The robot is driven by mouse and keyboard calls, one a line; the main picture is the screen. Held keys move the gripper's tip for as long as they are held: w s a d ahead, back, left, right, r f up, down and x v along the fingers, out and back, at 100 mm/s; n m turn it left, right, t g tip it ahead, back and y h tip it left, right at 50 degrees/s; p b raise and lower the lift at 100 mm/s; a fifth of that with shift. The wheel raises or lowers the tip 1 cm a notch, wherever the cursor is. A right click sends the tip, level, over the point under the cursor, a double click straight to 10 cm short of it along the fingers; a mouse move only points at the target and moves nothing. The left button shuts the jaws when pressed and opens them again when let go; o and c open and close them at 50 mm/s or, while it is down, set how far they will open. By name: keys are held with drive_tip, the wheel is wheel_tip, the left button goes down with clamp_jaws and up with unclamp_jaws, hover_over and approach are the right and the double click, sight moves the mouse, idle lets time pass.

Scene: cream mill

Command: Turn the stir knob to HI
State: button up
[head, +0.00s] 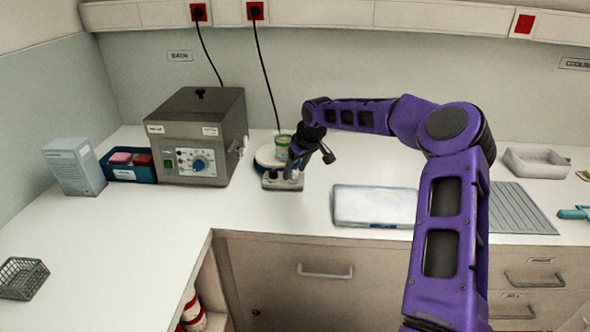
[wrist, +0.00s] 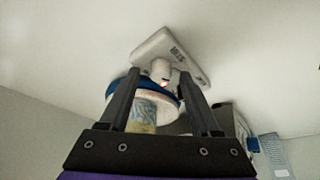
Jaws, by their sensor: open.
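The hot-plate stirrer (head: 270,182) stands on the bench right of the big grey box, with a round plate and a green-labelled jar (head: 282,145) on top. My gripper (head: 291,174) reaches down over its front and hides part of its panel. In the wrist view the stirrer's pale front housing (wrist: 178,45) lies beyond my open fingers (wrist: 160,76). A pale round stir knob (wrist: 160,69) shows between the fingertips, with a small orange glow by it. I cannot tell whether the fingers touch it. Its pointer and the HI mark are not readable.
The grey bath (head: 198,135) with a blue dial stands left of the stirrer, beside a blue tray (head: 128,174) and a carton (head: 74,166). A pale flat slab (head: 374,206) lies to the right. Bench between stirrer and slab is clear. A cord hangs behind the stirrer.

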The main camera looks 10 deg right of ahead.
drive_tip(key=shift+f, duration=0.15)
drive_tip(key=shift+c, duration=0.3)
clamp_jaws()
